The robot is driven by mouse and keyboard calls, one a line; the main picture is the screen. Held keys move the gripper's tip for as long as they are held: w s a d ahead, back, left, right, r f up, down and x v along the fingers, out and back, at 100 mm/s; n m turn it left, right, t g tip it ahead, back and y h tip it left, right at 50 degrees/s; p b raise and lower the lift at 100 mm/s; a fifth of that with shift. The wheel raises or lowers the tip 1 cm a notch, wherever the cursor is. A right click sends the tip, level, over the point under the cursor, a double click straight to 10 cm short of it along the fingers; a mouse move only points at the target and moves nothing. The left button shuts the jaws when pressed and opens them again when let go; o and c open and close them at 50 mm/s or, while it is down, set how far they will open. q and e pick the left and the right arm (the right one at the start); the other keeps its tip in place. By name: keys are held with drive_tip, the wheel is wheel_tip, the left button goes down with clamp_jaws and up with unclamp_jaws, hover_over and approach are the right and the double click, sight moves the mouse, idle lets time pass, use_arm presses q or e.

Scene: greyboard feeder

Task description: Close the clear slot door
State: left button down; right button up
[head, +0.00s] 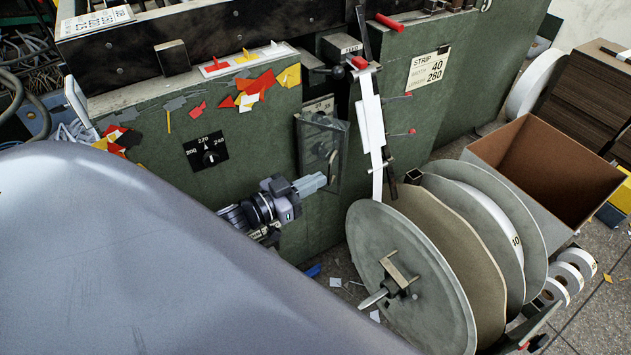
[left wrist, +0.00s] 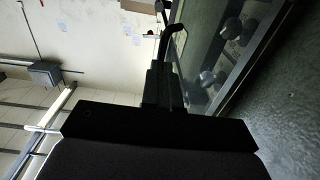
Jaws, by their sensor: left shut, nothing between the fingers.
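The clear slot door (head: 314,163) is on the green front of the machine, in the middle of the head view. It is a see-through panel in a dark frame with a curved handle (head: 333,164). It looks angled out from the machine face; how far I cannot tell. My left gripper (head: 321,181) is shut and empty, with its tips at the lower part of the door. In the left wrist view the closed fingers (left wrist: 165,85) are beside the clear door (left wrist: 216,48), with dark knobs showing through it. Contact cannot be judged. My right gripper is not in view.
A dial (head: 208,151) marked 200, 220, 240 is left of the door. A white strip (head: 372,135) and large reel discs (head: 410,280) stand close on the right. An open cardboard box (head: 545,170) is farther right.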

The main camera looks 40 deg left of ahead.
sight(342, 166)
use_arm(q)
drive_tip(key=shift+w+d, duration=0.15)
drive_tip(key=shift+w, duration=0.15)
drive_tip(key=shift+w, duration=0.1)
drive_tip(key=w+n+y, duration=0.1)
drive_tip(key=d+n+y, duration=0.1)
drive_tip(key=y, duration=0.1)
drive_tip(key=w+n+t+y, duration=0.1)
drive_tip(key=shift+w+d+y+p, duration=0.3)
drive_tip(key=shift+y, duration=0.1)
drive_tip(key=w, duration=0.4)
drive_tip(key=shift+d, duration=0.25)
drive_tip(key=shift+w+a+b, duration=0.15)
drive_tip(key=shift+w+b, duration=0.15)
drive_tip(key=shift+w, duration=0.65)
drive_tip(key=shift+w+a+b, duration=0.15)
drive_tip(key=shift+w+b, duration=0.15)
drive_tip(key=shift+w, duration=0.6)
